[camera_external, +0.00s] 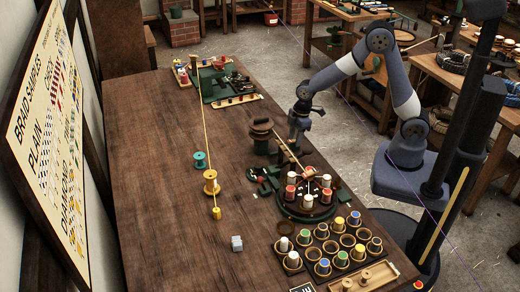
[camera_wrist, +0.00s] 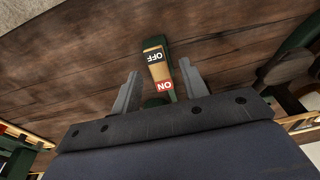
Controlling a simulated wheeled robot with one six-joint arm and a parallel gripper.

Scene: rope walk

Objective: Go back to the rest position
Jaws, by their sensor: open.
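My gripper (camera_wrist: 158,68) is open. Nothing is visibly held. In the external view my arm reaches over the right side of the long table, with my gripper (camera_external: 295,142) pointing down near a dark stacked spool-like part (camera_external: 262,132). The fingertips are too small to tell apart there.
A round dark stand (camera_external: 305,211) with red and white bobbins is close by. Several colored spools sit in a dark rack (camera_external: 328,249) at the front. A yellow cord (camera_external: 204,120) runs along the table (camera_external: 150,130) past a teal spool (camera_external: 200,160). The table's left side is clear.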

